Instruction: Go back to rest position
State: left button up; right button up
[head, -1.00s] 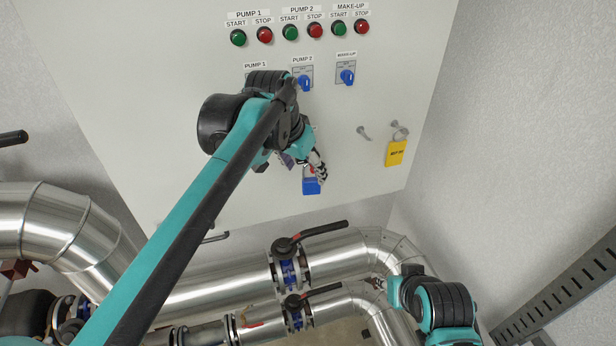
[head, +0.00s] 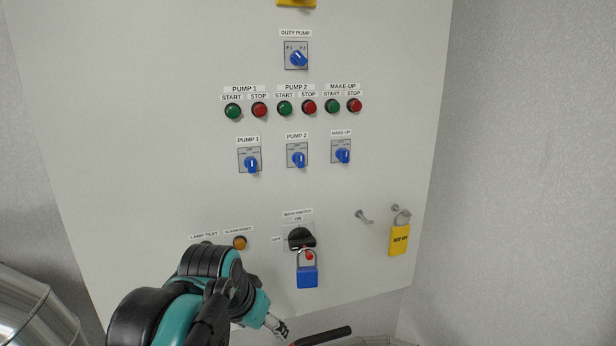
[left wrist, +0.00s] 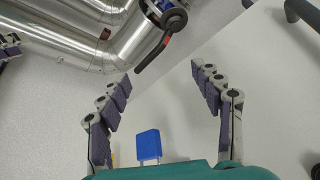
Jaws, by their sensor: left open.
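My left gripper (head: 277,326) is in the lower middle of the head view, below and left of the main switch (head: 301,238). In the left wrist view its two fingers (left wrist: 160,85) are spread apart with nothing between the tips. A blue padlock (head: 307,276) hangs from the black main switch, and a small red part shows at its shackle. The padlock also shows in the left wrist view (left wrist: 148,145), near the gripper's base and apart from the fingers. My right gripper is not in the head view now.
The pale control panel (head: 150,120) carries several buttons and blue selector knobs. Metal pipe (head: 35,305) shows at lower left. A valve handle (head: 322,336) is near the gripper; it also shows in the left wrist view (left wrist: 158,52).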

pick_arm(q)
jog(key=s+a+f+n+b, duration=0.1)
jog(key=f+b, duration=0.5)
jog(key=f, duration=0.6)
jog(key=s+a+f+n+t+y+b, duration=0.1)
jog(key=s+a+f+b, duration=0.3)
jog(key=f, duration=0.9)
jog(key=s+a+f+n+t+b, duration=0.1)
jog(key=s+a+f+n+b, duration=0.1)
jog(key=s+f+b, duration=0.4)
notch_tip(320, 180, down, 7)
jog(key=a+b, duration=0.1)
jog(key=b, duration=0.3)
jog(key=shift+s+a+y, duration=0.25)
jog(key=shift+y, duration=0.05)
jog(key=shift+f, duration=0.15)
